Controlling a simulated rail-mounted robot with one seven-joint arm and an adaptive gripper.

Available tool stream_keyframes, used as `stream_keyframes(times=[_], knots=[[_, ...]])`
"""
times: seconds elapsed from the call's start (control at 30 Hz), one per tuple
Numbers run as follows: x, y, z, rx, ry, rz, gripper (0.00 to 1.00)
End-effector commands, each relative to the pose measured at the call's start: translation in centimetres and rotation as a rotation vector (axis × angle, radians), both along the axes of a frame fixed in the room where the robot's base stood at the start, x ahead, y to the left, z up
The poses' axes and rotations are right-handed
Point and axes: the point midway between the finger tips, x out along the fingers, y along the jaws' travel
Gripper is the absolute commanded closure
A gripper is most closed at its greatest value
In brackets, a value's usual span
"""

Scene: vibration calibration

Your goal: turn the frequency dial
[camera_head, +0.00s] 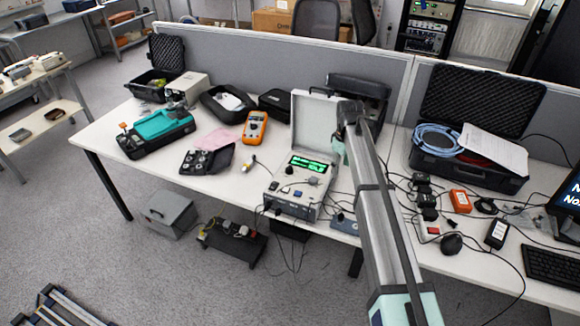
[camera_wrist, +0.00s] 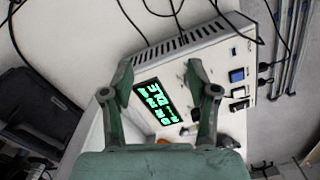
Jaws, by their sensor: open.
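The calibrator (camera_head: 297,185) is a light grey case with its lid (camera_head: 316,118) raised, standing near the front edge of the table. Its lit green display (camera_head: 308,164) also shows in the wrist view (camera_wrist: 155,100). A dark round knob (camera_head: 290,170) is on the panel at the display's lower left; I cannot read which dial it is. My gripper (camera_wrist: 157,76) is open over the panel in the wrist view, its fingers on either side of the display's upper part. The right finger hides part of the panel. Contact with the panel cannot be told.
An orange multimeter (camera_head: 255,128) and an open teal device case (camera_head: 160,132) lie to the left. A black case (camera_head: 470,120) with a blue cable stands at the right. Loose cables and small boxes crowd the right table. A partition (camera_head: 300,58) runs behind.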

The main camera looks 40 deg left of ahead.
Motion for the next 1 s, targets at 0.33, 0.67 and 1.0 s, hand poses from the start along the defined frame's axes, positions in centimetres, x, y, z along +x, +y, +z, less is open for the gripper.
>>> stream_keyframes(times=[0.33, 0.67, 1.0], knots=[[-5.3, 17.8, 9.9, -0.001, 0.001, 0.378, 0.41], [-6.1, 18.5, 8.2, -0.003, 0.004, 0.403, 0.41], [-6.0, 18.5, 1.7, -0.003, 0.004, 0.401, 0.41]])
